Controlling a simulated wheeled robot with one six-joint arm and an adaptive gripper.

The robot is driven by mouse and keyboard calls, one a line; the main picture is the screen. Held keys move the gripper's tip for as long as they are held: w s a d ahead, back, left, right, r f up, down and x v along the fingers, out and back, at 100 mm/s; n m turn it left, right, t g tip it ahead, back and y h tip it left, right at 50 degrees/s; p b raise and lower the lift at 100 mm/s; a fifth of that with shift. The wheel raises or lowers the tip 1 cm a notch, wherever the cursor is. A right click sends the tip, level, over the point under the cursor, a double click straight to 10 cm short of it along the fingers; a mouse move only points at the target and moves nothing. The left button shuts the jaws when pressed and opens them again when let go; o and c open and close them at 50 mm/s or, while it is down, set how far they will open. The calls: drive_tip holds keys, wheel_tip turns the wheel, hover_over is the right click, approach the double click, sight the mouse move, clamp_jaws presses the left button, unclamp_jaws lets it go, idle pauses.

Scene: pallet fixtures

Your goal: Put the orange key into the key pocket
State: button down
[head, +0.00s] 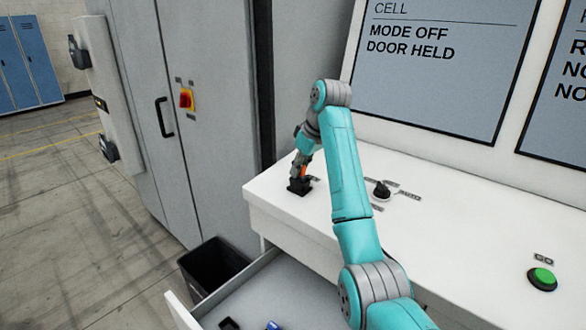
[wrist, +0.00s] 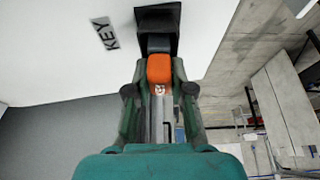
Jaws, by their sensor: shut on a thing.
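The orange key (wrist: 160,70) is between the two fingers of my gripper (wrist: 159,88), which is shut on it. A small patch of its orange shows in the head view (head: 303,172). The black key pocket (wrist: 158,17) is directly beyond the key in the wrist view, beside a KEY label (wrist: 105,33). The pocket (head: 299,187) stands on the white desk near its left end in the head view. My gripper (head: 301,168) is right above it. A dark part ahead of the orange head meets the pocket; I cannot tell how deep it sits.
A black rotary switch (head: 381,189) and a green button (head: 541,278) are on the white desk (head: 455,235). An open drawer (head: 262,291) with small items is below. A dark bin (head: 212,265) stands beside a grey cabinet (head: 205,120). Screens rise behind the desk.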

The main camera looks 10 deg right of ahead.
drive_tip(key=shift+f, duration=0.35)
drive_tip(key=c, duration=1)
unclamp_jaws()
